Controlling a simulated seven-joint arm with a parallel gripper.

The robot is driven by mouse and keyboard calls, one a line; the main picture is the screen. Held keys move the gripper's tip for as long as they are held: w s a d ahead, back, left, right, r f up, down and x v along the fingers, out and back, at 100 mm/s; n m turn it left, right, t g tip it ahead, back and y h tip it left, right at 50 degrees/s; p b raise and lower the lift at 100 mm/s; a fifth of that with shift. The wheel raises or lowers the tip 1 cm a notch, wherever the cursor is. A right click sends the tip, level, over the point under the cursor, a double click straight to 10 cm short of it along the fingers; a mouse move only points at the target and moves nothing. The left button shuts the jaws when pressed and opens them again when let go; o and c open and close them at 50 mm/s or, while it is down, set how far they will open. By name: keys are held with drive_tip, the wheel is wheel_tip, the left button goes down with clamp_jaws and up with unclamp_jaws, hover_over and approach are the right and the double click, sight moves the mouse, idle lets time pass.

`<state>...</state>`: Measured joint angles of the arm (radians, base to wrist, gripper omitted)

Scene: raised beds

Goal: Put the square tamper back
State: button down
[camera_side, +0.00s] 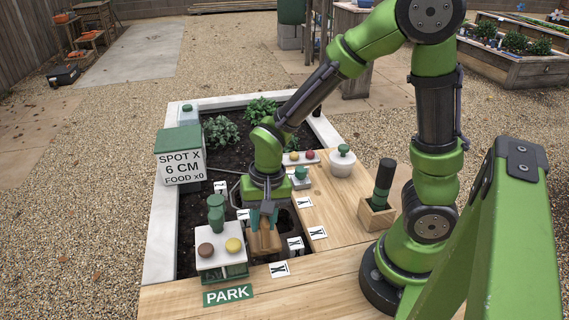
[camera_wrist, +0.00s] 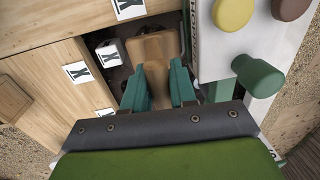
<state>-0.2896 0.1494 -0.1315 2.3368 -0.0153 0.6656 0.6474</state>
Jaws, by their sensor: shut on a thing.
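My gripper (camera_side: 262,214) points down over the near part of the soil bed, its teal fingers shut on a brown wooden square tamper (camera_side: 264,241). In the wrist view the tamper's square block (camera_wrist: 153,46) shows beyond the fingers (camera_wrist: 158,92), with its handle between them. I cannot tell whether its underside touches the soil. Just left of it in the side view stands a white-topped stand (camera_side: 221,256) with a brown knob, a yellow knob and a green handle. A green PARK sign (camera_side: 228,294) lies in front of this stand.
A white X cube (camera_side: 295,246) is close right of the tamper. X cards (camera_side: 317,233) lie on the wooden deck (camera_side: 335,200). A box sign (camera_side: 180,163) reads "SPOT X 6 CM FOOD x0". A dark cylinder (camera_side: 384,180) stands in a wooden holder; a white lidded pot (camera_side: 342,163) is behind.

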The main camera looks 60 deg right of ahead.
drive_tip(key=s+d+r, duration=0.3)
drive_tip(key=s+d, duration=0.1)
drive_tip(key=d, duration=0.5)
drive_tip(key=s+d+r, duration=0.4)
drive_tip(key=d, duration=0.5)
drive_tip(key=s+d+r, duration=0.3)
drive_tip(key=s+d, duration=0.1)
drive_tip(key=d, duration=0.5)
wheel_tip(320, 180, down, 10)
drive_tip(key=shift+d+r, duration=0.15)
drive_tip(key=c, duration=0.9)
unclamp_jaws()
